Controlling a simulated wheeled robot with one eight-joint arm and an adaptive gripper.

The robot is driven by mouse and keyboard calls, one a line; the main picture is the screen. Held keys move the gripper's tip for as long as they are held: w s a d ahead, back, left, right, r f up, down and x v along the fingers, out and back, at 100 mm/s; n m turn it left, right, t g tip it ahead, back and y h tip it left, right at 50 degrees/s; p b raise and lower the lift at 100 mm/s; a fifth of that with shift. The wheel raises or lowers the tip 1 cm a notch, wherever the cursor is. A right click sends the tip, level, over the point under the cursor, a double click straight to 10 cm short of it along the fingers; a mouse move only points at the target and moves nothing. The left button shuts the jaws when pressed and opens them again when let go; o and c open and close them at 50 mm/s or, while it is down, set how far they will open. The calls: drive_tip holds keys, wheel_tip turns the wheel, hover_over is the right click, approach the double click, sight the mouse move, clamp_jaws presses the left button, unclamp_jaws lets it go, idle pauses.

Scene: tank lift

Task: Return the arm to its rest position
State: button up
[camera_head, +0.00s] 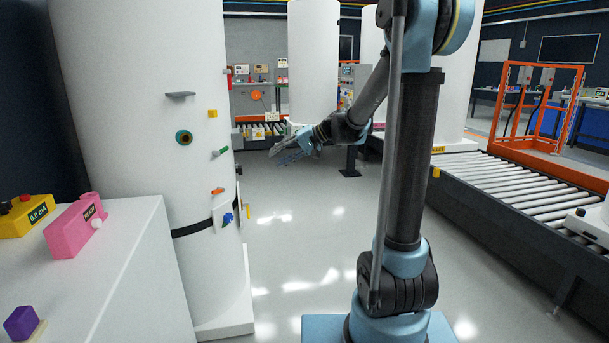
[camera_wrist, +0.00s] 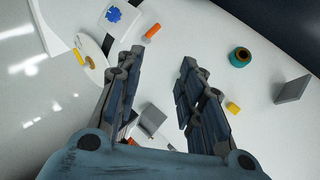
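My gripper (camera_head: 286,148) is at the end of my arm, in the middle of the head view, right of the big white tank (camera_head: 135,130) and apart from it. In the wrist view my gripper (camera_wrist: 158,70) has its two fingers spread, with a clear gap and nothing held between them. Behind the gap is the white tank's wall (camera_wrist: 190,35). On the tank are a teal round fitting (camera_head: 183,137), a yellow block (camera_head: 212,113), a green peg (camera_head: 220,152), an orange piece (camera_head: 217,190) and a blue knob (camera_head: 228,218).
A grey shelf plate (camera_head: 180,94) juts from the tank. A white bench (camera_head: 110,270) at left holds a pink box (camera_head: 75,228), a yellow box (camera_head: 27,215) and a purple block (camera_head: 21,322). A roller conveyor (camera_head: 510,185) and an orange frame (camera_head: 540,115) stand at right. The floor between is clear.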

drive_tip(key=s+d+f+h, duration=0.4)
drive_tip(key=s+d+f, duration=0.1)
drive_tip(key=s+d, duration=0.4)
drive_tip(key=s+d+f+h, duration=0.3)
drive_tip(key=s+d+f, duration=0.3)
drive_tip(key=s+d, duration=0.3)
drive_tip(key=s+d+f+m+h, duration=0.1)
drive_tip(key=s+d+f+h, duration=0.3)
drive_tip(key=s+d, duration=0.5)
drive_tip(key=s+f, duration=0.2)
drive_tip(key=s, duration=0.4)
drive_tip(key=shift+d+h, duration=0.3)
drive_tip(key=shift+w+f, duration=0.25)
drive_tip(key=shift+w, duration=0.25)
